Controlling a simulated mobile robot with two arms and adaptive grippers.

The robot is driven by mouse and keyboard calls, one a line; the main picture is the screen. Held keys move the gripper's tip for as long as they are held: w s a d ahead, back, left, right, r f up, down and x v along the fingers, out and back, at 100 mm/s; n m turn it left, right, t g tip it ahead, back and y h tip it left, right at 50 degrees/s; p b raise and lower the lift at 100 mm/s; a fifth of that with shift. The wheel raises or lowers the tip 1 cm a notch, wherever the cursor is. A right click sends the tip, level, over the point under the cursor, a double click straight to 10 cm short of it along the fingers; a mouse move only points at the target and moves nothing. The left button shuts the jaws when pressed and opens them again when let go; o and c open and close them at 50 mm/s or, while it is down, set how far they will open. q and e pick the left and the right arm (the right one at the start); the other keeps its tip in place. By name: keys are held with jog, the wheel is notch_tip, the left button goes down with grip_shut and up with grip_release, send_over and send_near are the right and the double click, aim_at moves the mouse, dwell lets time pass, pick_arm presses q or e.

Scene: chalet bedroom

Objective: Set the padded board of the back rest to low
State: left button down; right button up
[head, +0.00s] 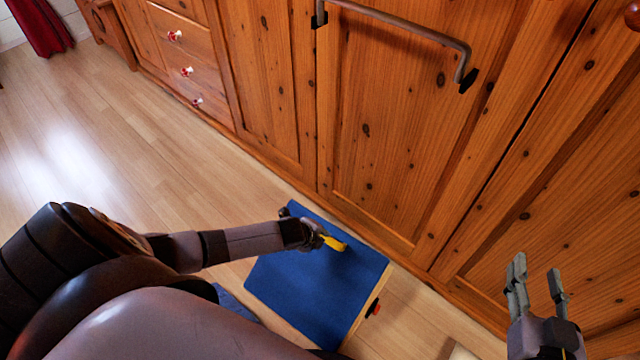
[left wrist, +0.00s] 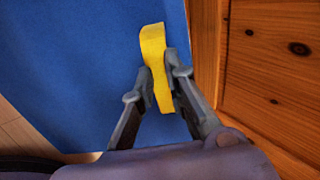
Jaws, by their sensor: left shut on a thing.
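The padded board (head: 315,285) of the back rest is blue with a pale wooden edge. It is near the floor in front of the wooden cabinet; its exact tilt is hard to tell. A yellow strap or tab (head: 336,244) sits at its upper part. My left gripper (head: 322,240) is shut on this yellow tab. In the left wrist view the tab (left wrist: 154,55) stands between the two fingers (left wrist: 160,87) with the blue board (left wrist: 75,70) behind it. My right gripper (head: 536,288) is open and empty, at the lower right, apart from the board.
A pine cabinet (head: 385,140) with a metal bar handle (head: 410,30) stands close behind the board. A small red knob (head: 375,308) shows on the board's right side. Drawers (head: 185,55) stand at the upper left. The wooden floor (head: 110,140) on the left is clear.

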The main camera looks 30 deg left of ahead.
pick_arm(q)
jog(key=shift+s+f, duration=0.5)
jog(key=shift+s, duration=0.15)
jog(key=c, duration=1.6)
grip_release()
jog(key=shift+w+r, duration=0.1)
jog(key=shift+w+r, duration=0.2)
jog(key=v, duration=1.2)
